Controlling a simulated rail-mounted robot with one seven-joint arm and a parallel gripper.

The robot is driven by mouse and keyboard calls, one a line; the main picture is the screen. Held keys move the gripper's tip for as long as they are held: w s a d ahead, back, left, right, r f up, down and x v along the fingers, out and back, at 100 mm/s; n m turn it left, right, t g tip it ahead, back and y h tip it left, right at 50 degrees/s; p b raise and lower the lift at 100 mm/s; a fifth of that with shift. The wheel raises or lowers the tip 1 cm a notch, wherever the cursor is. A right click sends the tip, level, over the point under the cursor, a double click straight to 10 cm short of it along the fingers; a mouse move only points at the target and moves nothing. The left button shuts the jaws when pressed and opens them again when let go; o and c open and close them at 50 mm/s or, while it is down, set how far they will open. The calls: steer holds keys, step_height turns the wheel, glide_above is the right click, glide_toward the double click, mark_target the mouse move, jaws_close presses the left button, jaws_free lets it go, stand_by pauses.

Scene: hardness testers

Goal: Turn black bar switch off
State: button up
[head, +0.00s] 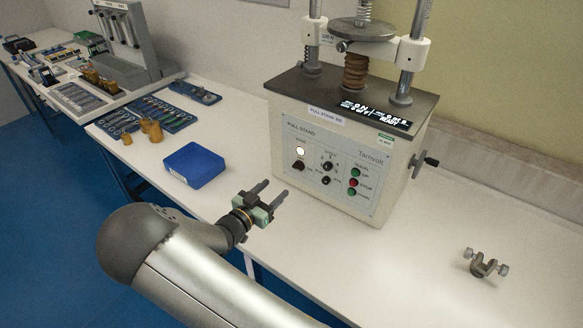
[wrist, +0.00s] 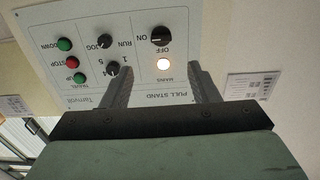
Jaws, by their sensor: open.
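The black bar switch (head: 298,165) sits at the lower left of the pull stand's (head: 350,217) front panel, under a lit white mains lamp (head: 300,151). In the wrist view, where the panel appears upside down, the switch (wrist: 161,36) shows between ON and OFF labels, with the glowing lamp (wrist: 163,64) below it. My gripper (head: 273,192) is open and empty in front of the panel, apart from the switch. In the wrist view its two fingers (wrist: 160,72) point toward the panel on either side of the lamp.
Two black knobs and green, red and green buttons (head: 353,183) share the panel. The display (head: 374,114) is lit. A blue box (head: 194,165) stands left of my gripper. A metal clamp (head: 486,263) lies at right. The bench before the stand is clear.

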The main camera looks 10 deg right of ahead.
mark_target(296, 168)
steer(key=p+x, duration=0.2)
steer(key=x, duration=0.8)
steer(key=shift+w+d, duration=0.2)
steer(key=shift+w, duration=0.2)
steer(key=c, duration=1)
